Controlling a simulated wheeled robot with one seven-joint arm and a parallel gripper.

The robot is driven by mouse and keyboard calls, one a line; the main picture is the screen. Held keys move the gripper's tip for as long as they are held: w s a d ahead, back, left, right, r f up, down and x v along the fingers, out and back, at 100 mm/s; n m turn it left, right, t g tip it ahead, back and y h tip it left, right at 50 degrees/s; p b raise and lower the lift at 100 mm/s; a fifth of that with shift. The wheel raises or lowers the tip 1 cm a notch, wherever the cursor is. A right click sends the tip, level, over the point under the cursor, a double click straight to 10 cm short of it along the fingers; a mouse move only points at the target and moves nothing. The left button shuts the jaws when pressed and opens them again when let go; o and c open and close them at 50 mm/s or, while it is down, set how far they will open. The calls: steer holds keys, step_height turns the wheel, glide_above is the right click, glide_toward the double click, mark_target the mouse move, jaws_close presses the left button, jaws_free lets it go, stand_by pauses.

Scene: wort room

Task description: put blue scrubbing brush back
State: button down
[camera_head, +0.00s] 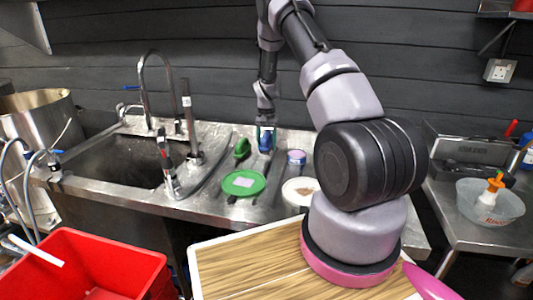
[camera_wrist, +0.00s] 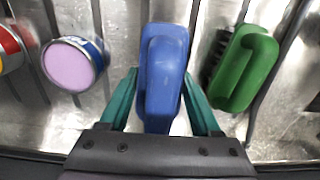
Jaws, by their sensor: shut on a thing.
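The blue scrubbing brush (camera_wrist: 163,75) is between the two green fingers of my gripper (camera_wrist: 162,105) in the wrist view. My gripper is shut on it. In the head view the blue brush (camera_head: 266,141) shows under my gripper (camera_head: 265,128), at the back of the steel drainboard (camera_head: 210,197) beside the sink. The brush is at or just above the ribbed steel; I cannot tell whether it touches. Its bristles are hidden.
A green brush (camera_wrist: 244,68) lies close right of the blue one in the wrist view; a round purple-topped tin (camera_wrist: 73,63) is at left. A green disc (camera_head: 244,183) and white round lid (camera_head: 299,191) lie nearer. A red crate (camera_head: 95,262) stands front left.

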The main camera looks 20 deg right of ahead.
mark_target(266, 158)
steer(key=shift+f, duration=1.9)
steer(key=shift+f, duration=0.15)
steer(key=shift+c, duration=0.5)
jaws_free()
